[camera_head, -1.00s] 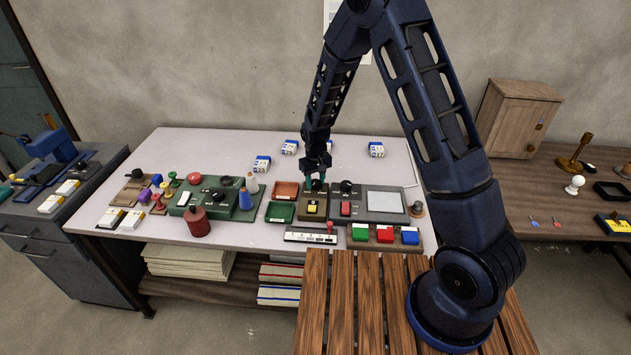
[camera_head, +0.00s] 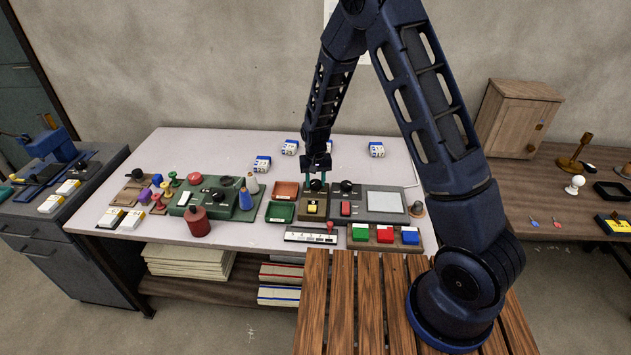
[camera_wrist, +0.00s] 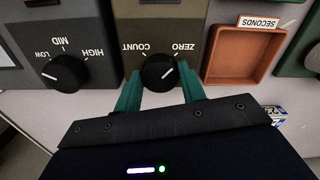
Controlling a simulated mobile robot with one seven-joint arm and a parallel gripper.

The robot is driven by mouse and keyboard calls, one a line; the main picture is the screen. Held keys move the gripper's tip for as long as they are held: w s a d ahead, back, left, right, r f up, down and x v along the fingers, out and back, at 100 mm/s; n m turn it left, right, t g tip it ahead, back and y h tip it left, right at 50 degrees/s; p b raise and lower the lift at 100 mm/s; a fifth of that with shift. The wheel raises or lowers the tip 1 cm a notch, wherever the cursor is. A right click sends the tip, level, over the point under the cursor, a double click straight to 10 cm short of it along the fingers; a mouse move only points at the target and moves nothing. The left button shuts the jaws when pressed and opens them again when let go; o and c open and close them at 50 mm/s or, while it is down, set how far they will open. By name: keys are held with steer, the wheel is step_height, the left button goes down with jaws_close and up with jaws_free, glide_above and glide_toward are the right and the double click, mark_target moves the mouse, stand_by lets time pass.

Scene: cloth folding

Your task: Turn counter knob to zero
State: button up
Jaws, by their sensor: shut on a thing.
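The black counter knob (camera_wrist: 158,72) sits on the olive counter box (camera_wrist: 201,28), between the upside-down labels COUNT and ZERO in the wrist view. Its white pointer line aims up and right, toward the ZERO side. My gripper (camera_wrist: 161,80) has one teal finger on each side of the knob and is shut on it. In the head view my gripper (camera_head: 316,180) is over the same knob (camera_head: 316,186) at the back of the counter box (camera_head: 313,214), which has a yellow button (camera_head: 313,208) in front.
A grey box with another black knob (camera_wrist: 64,73), marked LOW, MID and HIGH, stands close beside the counter box. An orange tray (camera_wrist: 243,56) labelled SECONDS lies on the other side. A green tray (camera_head: 280,212) and a red button (camera_head: 346,208) are also near.

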mark_target(316, 182)
steer(key=o, duration=1)
step_height(316, 182, up, 11)
steer(key=shift+f, duration=0.1)
